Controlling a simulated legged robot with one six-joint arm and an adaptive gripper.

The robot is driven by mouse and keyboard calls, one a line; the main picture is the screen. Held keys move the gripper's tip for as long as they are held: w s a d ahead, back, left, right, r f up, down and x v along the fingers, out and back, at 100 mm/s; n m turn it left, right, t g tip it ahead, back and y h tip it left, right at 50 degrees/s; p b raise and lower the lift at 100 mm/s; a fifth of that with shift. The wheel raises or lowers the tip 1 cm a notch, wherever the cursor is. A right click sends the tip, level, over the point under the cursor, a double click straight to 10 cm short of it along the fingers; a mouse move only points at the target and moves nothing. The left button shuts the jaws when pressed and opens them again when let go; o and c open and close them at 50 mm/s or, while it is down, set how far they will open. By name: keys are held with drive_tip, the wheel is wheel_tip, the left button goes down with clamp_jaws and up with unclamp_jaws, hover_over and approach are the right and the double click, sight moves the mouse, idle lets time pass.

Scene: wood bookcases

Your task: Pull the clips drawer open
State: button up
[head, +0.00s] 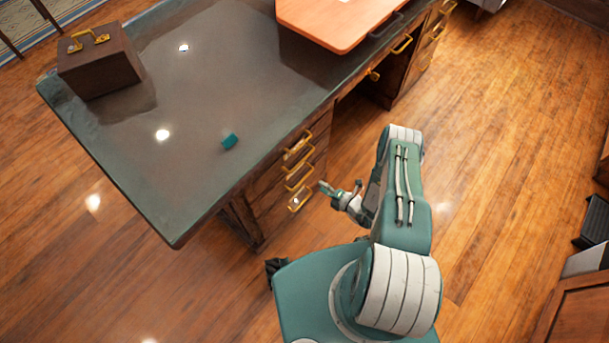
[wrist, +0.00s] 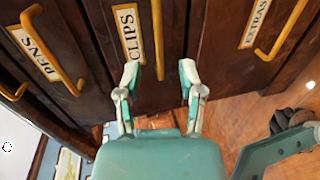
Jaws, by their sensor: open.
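The clips drawer (wrist: 176,75) has a dark wood front with a white "CLIPS" label and a long yellow handle (wrist: 158,40). It is the middle drawer in the wrist view, between the pens drawer (wrist: 62,40) and the extras drawer (wrist: 240,65). In the head view the middle drawer handle (head: 299,177) shows on the desk's near side. My gripper (wrist: 160,80) is open and empty. Its fingers point at the clips drawer and sit to either side of the handle's line, with the handle's lower end near the gap. I see no clear contact. The drawer looks shut.
Handles sit above and below the clips handle. The wood floor (head: 490,130) to the right of my arm is clear.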

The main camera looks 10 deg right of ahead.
sight(304, 177)
drive_tip(key=x, duration=0.8)
drive_tip(key=shift+a, duration=0.55)
drive_tip(key=shift+w+d, duration=0.1)
drive_tip(key=shift+d, duration=0.15)
drive_tip(key=c, duration=0.5)
drive_tip(key=shift+a, duration=0.25)
clamp_jaws()
